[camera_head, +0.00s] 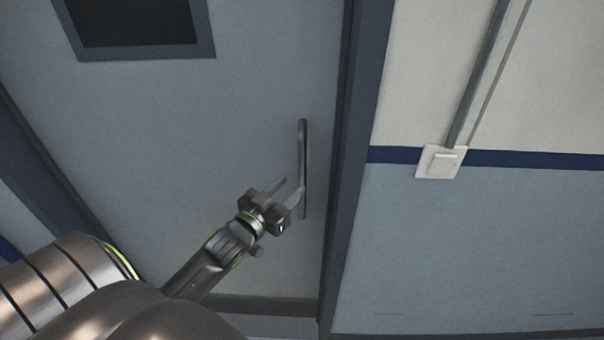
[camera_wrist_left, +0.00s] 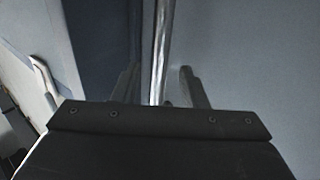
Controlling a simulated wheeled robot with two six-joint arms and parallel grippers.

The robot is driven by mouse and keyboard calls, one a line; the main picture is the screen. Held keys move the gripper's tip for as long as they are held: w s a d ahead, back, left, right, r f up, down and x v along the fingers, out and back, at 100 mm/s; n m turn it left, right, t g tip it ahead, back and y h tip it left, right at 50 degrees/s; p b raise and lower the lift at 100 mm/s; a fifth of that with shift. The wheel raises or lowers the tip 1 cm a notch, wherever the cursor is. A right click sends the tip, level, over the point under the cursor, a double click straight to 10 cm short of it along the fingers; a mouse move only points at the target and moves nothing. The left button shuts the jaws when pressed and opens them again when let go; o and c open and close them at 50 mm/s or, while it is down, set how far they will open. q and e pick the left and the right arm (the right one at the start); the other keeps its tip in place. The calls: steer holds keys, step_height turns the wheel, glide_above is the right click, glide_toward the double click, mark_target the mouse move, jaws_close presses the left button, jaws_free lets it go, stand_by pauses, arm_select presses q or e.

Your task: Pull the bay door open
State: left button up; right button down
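The bay door (camera_head: 180,130) is a flat grey-blue panel that looks closed in its dark frame. Its handle (camera_head: 303,160) is a grey vertical bar near the door's right edge. My left gripper (camera_head: 292,187) is open at the lower part of the handle. In the left wrist view the handle (camera_wrist_left: 161,45) runs between the two spread fingers of the gripper (camera_wrist_left: 158,85), with a gap on each side. How deep the bar sits between the fingers is hard to tell. My right gripper is not in view.
The dark door frame (camera_head: 355,130) stands just right of the handle. A white switch plate (camera_head: 440,162) with a conduit (camera_head: 480,75) above it is on the wall further right. A dark window (camera_head: 135,22) is in the upper door.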

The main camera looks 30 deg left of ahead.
mark_target(299, 178)
arm_select(q)
steer(key=w, duration=0.6)
steer(key=shift+d+p, duration=0.15)
steer(key=shift+p, duration=0.15)
steer(key=shift+s, duration=0.1)
jaws_close()
